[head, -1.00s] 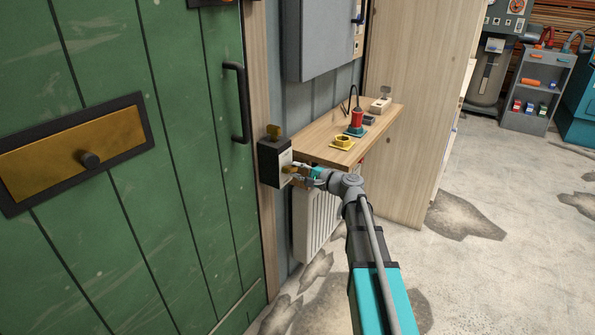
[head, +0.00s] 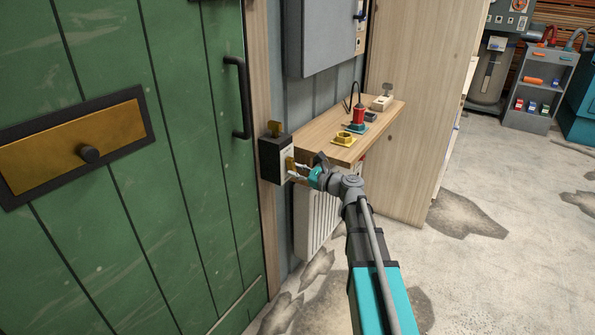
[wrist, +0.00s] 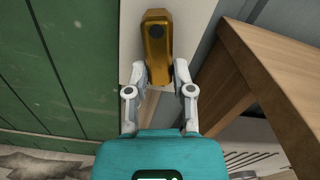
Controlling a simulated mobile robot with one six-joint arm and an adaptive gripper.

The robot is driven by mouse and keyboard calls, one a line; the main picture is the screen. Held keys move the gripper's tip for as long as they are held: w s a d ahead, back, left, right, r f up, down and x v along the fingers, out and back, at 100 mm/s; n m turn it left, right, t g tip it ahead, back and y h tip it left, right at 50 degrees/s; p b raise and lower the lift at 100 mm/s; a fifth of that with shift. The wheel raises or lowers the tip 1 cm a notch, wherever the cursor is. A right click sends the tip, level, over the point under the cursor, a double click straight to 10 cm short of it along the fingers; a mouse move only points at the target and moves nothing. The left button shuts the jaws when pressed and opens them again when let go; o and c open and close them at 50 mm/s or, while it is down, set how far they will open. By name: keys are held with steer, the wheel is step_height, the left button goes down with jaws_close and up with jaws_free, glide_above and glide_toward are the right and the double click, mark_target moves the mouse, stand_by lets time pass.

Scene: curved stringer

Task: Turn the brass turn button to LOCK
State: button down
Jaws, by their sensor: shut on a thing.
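The brass turn button (wrist: 157,45) stands nearly upright in the wrist view, leaning slightly, with a dark round pivot near its top. It sits on a pale plate on the dark box (head: 270,160) beside the green door. My gripper (wrist: 161,72) is shut on the lower end of the brass turn button, one finger on each side. In the head view my gripper (head: 292,170) reaches the plate from the right, and the button (head: 290,162) shows small at its tips. No LOCK marking is legible.
A wooden shelf (head: 325,138) juts out close to the right of my gripper, holding a yellow ring (head: 344,140) and a red-and-teal item (head: 358,120). A radiator (head: 312,215) is below. The green door (head: 195,120) is at the left. A brass piece (head: 275,129) tops the box.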

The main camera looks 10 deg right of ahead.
steer(key=shift+s+a+m, duration=0.1)
steer(key=shift+a+m, duration=0.1)
steer(key=shift+m, duration=1.4)
steer(key=shift+c, duration=2.4)
jaws_free()
steer(key=shift+s, duration=0.1)
steer(key=v, duration=1.2)
